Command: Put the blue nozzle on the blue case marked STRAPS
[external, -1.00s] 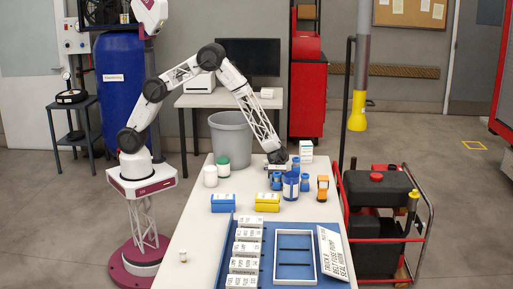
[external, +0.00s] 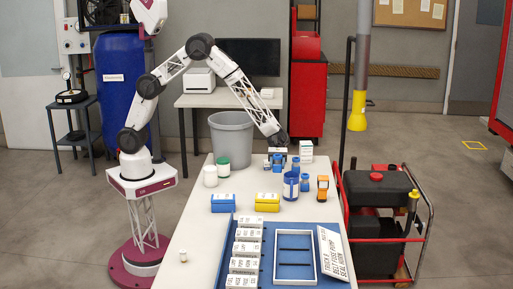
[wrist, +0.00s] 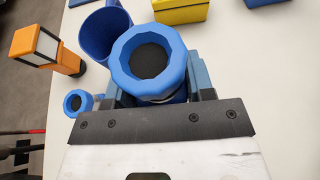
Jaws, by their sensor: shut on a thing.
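My gripper (external: 278,151) is above the far part of the white table. It is shut on a blue nozzle (wrist: 150,62), which shows in the wrist view as a blue ring with a dark centre between the fingers. The nozzle is clear of the tabletop. The blue case (external: 222,208), with a white label on top, stands to the left of the yellow case in the external view; its label is too small to read. A corner of the blue case (wrist: 262,2) shows at the top right of the wrist view.
A yellow case (external: 267,207) stands beside the blue case. A blue tray (external: 228,250) holds white boxes in front.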

